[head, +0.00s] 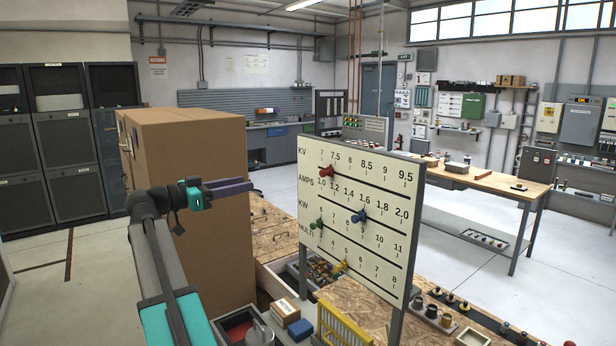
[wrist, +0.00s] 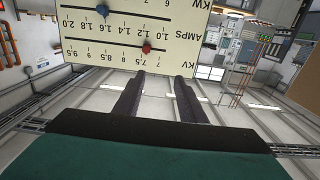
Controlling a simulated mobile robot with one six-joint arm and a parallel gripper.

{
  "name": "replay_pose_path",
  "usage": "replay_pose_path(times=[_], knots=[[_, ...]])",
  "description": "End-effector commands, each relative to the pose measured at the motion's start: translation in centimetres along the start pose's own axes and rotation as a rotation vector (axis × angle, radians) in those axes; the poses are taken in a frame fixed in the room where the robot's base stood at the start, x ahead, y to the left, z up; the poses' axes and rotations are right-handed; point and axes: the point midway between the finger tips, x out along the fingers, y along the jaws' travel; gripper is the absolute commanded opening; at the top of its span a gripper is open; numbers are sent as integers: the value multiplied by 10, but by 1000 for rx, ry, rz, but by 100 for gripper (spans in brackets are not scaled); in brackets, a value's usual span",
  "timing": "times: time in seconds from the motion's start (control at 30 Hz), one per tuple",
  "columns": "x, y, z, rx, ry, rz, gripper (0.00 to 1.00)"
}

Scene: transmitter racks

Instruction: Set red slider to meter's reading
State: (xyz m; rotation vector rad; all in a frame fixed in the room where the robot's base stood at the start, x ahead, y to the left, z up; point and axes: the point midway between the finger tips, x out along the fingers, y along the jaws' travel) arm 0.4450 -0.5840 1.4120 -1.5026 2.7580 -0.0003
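The red slider (head: 326,170) sits on the KV track near the left end of a cream scale board (head: 385,185), roughly between the 7 and 7.5 marks. It also shows in the wrist view (wrist: 146,48), where the board appears upside down. A blue slider (head: 360,216) is on the AMPS track, a green one (head: 317,223) on KW and a yellow one (head: 340,266) on MULTI. My gripper (head: 248,187) is left of the board, apart from it. In the wrist view its dark fingers (wrist: 157,85) are apart with nothing between them. I cannot make out a meter or its reading.
Tall brown cardboard boxes (head: 200,215) stand close behind my arm. Below the board is a wooden bench top with bins, a blue block (head: 300,329) and a yellow rack (head: 343,325). A long workbench (head: 490,183) stands at the right, with open floor before it.

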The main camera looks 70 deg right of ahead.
Motion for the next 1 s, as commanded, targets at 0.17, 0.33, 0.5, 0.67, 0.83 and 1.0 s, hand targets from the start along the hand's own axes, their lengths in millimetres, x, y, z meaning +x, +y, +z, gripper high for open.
replay_pose_path(times=[0.17, 0.33, 0.5, 0.67, 0.83, 1.0], knots=[[-28, -1, 2, 0, 1, -3, 37], [-46, -1, 1, 0, 1, -2, 37], [-54, 0, 0, 0, 0, 0, 37], [-55, 0, 0, 0, 0, 0, 37], [-55, 0, 0, 0, 0, 0, 37], [-55, -1, 0, 25, 1, -3, 37]])
